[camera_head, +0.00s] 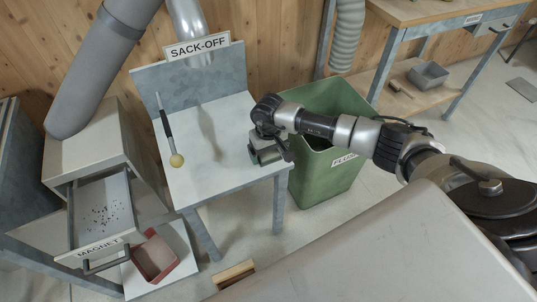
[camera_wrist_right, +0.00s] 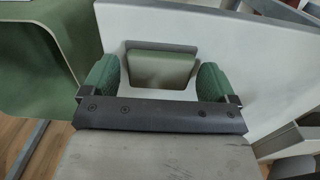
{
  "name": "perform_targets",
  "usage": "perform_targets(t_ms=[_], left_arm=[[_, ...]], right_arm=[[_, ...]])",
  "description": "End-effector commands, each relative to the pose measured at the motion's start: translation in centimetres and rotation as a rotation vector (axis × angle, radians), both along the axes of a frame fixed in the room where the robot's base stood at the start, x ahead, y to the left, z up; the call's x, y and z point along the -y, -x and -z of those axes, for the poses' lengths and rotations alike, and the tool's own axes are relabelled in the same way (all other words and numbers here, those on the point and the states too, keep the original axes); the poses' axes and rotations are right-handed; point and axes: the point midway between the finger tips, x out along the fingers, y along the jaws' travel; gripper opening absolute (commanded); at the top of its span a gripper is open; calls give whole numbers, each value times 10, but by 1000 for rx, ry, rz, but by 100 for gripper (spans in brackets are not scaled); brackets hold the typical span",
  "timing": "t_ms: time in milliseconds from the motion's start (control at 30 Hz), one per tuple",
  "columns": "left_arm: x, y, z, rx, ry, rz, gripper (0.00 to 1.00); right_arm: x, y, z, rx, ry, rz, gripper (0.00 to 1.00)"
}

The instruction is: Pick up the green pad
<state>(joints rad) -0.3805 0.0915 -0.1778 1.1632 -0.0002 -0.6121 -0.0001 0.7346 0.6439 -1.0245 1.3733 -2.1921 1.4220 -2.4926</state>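The green pad (camera_wrist_right: 160,69) is a pale grey-green block in the right wrist view. It lies on the white top of the sack-off table, between the two fingers of my right gripper (camera_wrist_right: 158,80). The green fingertips are spread wide, with a gap showing on each side of the pad. In the head view my right gripper (camera_head: 268,153) is over the right edge of the table (camera_head: 219,142). There the gripper mostly hides the pad, and I cannot make out its outline. My left gripper is in neither view.
A yellow-ended stick with a dark handle (camera_head: 168,130) is at the table's left. A green bin (camera_head: 318,175) stands close right of the table, beneath my right arm. The magnet drawer (camera_head: 101,210) is pulled out at the left, with a red tray (camera_head: 154,257) below.

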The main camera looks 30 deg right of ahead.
Motion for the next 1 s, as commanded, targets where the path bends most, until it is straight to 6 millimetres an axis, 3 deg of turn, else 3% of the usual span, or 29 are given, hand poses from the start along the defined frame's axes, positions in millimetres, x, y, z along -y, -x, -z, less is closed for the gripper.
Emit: perform_targets(t_ms=[33,233,567,667,833,1000], left_arm=[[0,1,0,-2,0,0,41],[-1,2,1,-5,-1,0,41],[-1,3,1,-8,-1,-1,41],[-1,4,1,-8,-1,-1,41],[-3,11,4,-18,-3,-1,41],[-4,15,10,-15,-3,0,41]], right_arm=[[0,0,0,0,0,0,81],[0,0,0,0,0,1,51],[0,0,-4,1,0,1,51],[1,-1,-13,3,0,2,51],[1,-2,-43,7,1,0,51],[14,30,-60,1,4,-1,51]])
